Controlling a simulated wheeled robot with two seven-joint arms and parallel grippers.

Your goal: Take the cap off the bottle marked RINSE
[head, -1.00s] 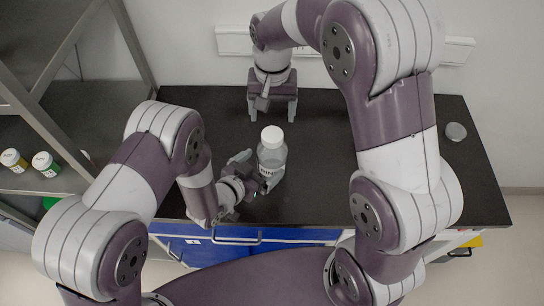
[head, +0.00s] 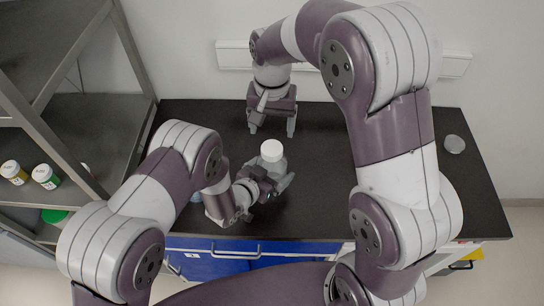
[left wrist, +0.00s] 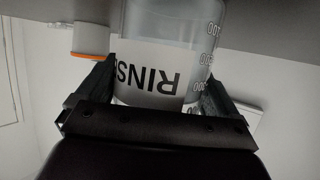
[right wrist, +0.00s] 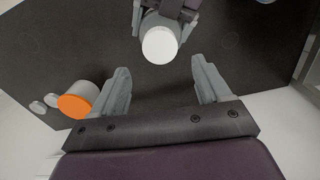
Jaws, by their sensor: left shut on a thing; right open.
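The clear bottle (head: 274,165) with a white cap (head: 272,148) stands upright over the black worktop, near its front middle. In the left wrist view its label (left wrist: 150,75) reads RINS upside down, the last letter out of sight. My left gripper (head: 270,183) is shut on the bottle's body, fingers on either side. I cannot tell whether its base touches the worktop. My right gripper (head: 272,128) is open and empty, beyond the bottle. In the right wrist view the white cap (right wrist: 160,45) lies ahead of the open fingers, centred between them and apart from them.
An orange-capped container (right wrist: 76,102) stands left of the open fingers in the right wrist view. A pale round disc (head: 454,144) lies at the worktop's right. A metal shelf (head: 90,120) with small bottles (head: 45,175) stands at left.

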